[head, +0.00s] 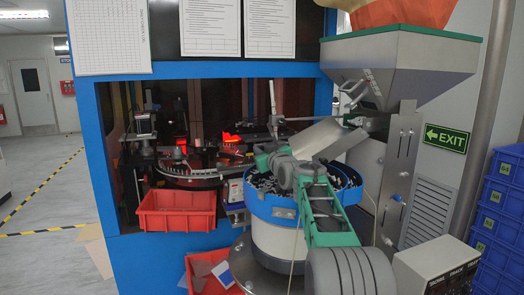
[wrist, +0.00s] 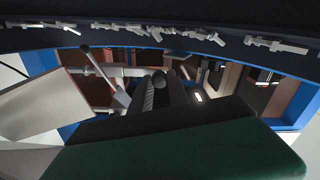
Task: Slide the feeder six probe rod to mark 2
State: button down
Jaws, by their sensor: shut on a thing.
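In the wrist view my gripper (wrist: 160,92) has its two dark fingers close together, with a dark round knob (wrist: 158,80) between their tips. I cannot make out mark 2 or any other mark.
A steel hopper (head: 400,72) and chute (head: 318,138) stand right of and behind the bowl. A ball-ended lever (wrist: 100,70) lies left of my fingers in the wrist view. The blue machine frame (head: 115,165) and red bin (head: 175,222) are to the left.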

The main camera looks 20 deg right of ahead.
jog(key=c, duration=1.3)
grip_release()
jog(key=shift+r, duration=0.15)
jog(key=shift+o, duration=0.2)
jog(key=s+b, duration=0.2)
jog(key=s, duration=0.5)
jog(key=shift+s+b, duration=0.4)
